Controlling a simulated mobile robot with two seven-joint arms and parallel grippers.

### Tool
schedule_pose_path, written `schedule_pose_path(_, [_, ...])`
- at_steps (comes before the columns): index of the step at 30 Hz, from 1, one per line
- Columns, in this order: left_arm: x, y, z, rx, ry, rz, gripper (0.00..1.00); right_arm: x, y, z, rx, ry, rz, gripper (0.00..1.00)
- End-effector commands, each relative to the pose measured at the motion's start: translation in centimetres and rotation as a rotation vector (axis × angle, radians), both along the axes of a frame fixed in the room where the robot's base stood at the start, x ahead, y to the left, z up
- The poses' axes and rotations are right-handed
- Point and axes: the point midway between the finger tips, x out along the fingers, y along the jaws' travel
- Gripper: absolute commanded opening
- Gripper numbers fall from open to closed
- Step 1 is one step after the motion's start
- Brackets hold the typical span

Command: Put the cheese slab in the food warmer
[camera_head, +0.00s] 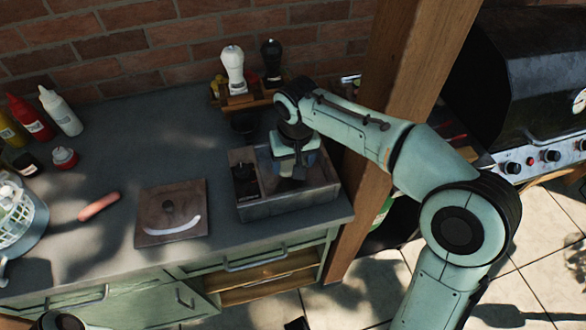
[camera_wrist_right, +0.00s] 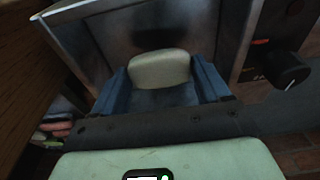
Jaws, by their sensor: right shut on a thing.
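The food warmer (camera_head: 290,207) is a grey metal box on the right part of the counter. My right gripper (camera_head: 292,172) reaches down from above into the larger right compartment. In the right wrist view, my right gripper's blue fingers (camera_wrist_right: 207,78) are shut on the pale cream cheese slab (camera_wrist_right: 160,68). Metal walls of the warmer (camera_wrist_right: 140,25) surround it there. I cannot tell whether the slab touches the warmer's floor. In the head view the slab is hidden by the gripper. My left gripper is not in view.
A square lid (camera_head: 185,190) with a knob lies flat left of the warmer, and a sausage (camera_head: 98,207) lies further left. Bottles (camera_head: 60,112) stand at the back left. Shakers (camera_head: 233,68) stand behind the warmer. A wooden post (camera_head: 395,80) rises close on the right.

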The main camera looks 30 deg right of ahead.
Motion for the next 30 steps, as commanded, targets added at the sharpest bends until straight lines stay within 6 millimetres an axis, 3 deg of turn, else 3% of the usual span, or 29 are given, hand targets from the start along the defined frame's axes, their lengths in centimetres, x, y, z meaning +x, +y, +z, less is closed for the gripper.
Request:
schedule_pose_path(3, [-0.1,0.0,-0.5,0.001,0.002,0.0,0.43,-0.1,-0.1,-2.1,-0.002,0.005,0.0,0.46])
schedule_pose_path(6, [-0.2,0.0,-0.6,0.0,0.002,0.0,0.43,0.0,-0.1,-2.9,-0.001,0.002,0.0,0.46])
schedule_pose_path(18, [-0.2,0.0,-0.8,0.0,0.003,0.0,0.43,0.0,0.0,-3.3,-0.001,0.001,0.0,0.46])
schedule_pose_path(19, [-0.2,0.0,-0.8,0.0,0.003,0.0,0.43,0.0,0.0,-3.3,-0.001,0.001,0.0,0.82])
schedule_pose_path(21, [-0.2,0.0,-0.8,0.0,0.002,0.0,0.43,0.0,0.0,-3.2,-0.001,0.001,0.0,1.0])
schedule_pose_path(30, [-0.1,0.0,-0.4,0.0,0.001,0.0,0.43,0.0,0.0,-2.6,0.0,0.0,0.0,1.0])
